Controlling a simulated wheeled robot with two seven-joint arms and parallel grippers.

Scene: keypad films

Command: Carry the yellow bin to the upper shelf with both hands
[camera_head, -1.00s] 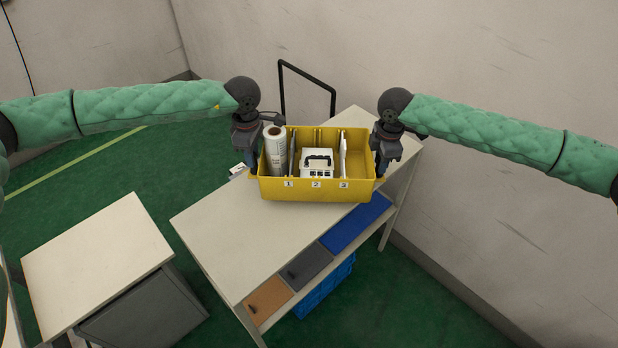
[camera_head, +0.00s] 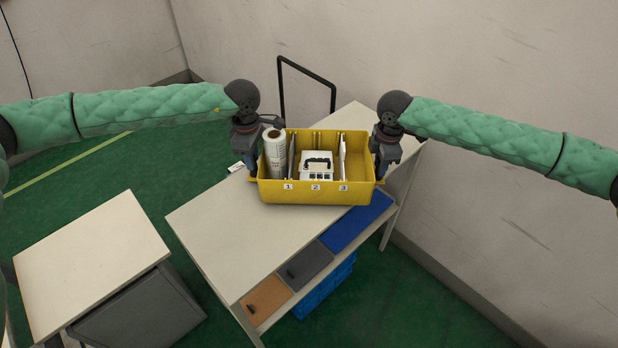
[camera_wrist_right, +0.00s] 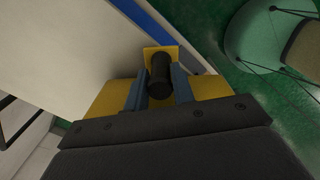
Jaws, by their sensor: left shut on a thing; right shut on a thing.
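The yellow bin (camera_head: 316,194) is held between my two grippers over the top of the white trolley, roughly level. A white roll (camera_head: 275,153) stands in the left one, a white case with a dark handle (camera_head: 317,165) sits in the middle, and a thin white panel stands at the right divider. My left gripper (camera_head: 252,173) is shut on the bin's left end. My right gripper (camera_head: 380,172) is shut on its right end; the right wrist view shows its fingers (camera_wrist_right: 160,87) around a dark handle. Whether the bin touches the trolley is hard to tell.
The white trolley top (camera_head: 240,230) is clear toward the front left. A white table (camera_head: 90,262) stands at the left. A wall is behind and right.

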